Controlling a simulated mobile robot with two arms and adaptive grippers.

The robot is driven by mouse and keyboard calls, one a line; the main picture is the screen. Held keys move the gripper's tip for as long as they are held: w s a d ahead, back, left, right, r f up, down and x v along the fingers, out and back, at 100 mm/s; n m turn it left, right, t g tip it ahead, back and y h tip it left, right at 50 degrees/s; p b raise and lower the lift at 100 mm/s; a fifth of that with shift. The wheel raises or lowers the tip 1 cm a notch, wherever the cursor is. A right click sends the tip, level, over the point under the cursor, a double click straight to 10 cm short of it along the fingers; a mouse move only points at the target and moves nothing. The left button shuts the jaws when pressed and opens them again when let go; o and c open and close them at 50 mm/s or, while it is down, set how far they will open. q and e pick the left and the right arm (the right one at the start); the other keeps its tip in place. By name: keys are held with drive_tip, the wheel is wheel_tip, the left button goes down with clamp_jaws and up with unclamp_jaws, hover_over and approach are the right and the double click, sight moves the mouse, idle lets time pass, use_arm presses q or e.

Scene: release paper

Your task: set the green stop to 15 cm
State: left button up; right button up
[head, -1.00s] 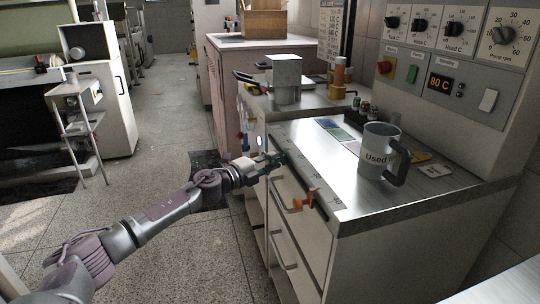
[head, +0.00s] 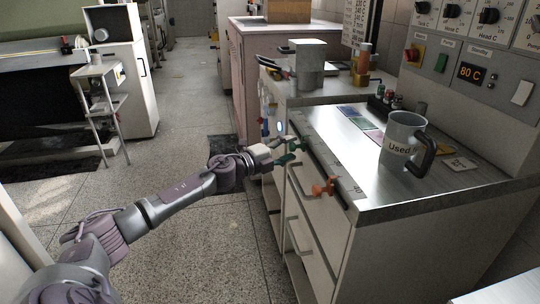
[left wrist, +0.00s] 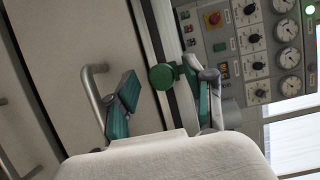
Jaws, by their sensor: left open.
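The green stop (head: 300,143) sits on the scale rail (head: 322,166) along the counter's front edge, toward its far end. An orange stop (head: 325,187) is on the same rail, nearer to me. My left gripper (head: 288,151) is at the green stop, open. In the left wrist view, the round green knob (left wrist: 164,76) lies between the two teal fingertips (left wrist: 160,74), with gaps visible; I cannot tell whether either finger touches it. The scale digits near the green stop are too small to read. My right gripper is not in view.
A grey mug (head: 402,140) marked "Used" stands on the counter, with coloured cards (head: 352,118) beside it. Drawer handles (head: 296,180) stick out below the rail; one is beside a finger in the wrist view. The floor left of the cabinet is open.

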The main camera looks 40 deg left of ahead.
use_arm(q)
drive_tip(key=v, duration=1)
drive_tip(key=shift+s, duration=0.3)
drive_tip(key=shift+a+r, duration=0.1)
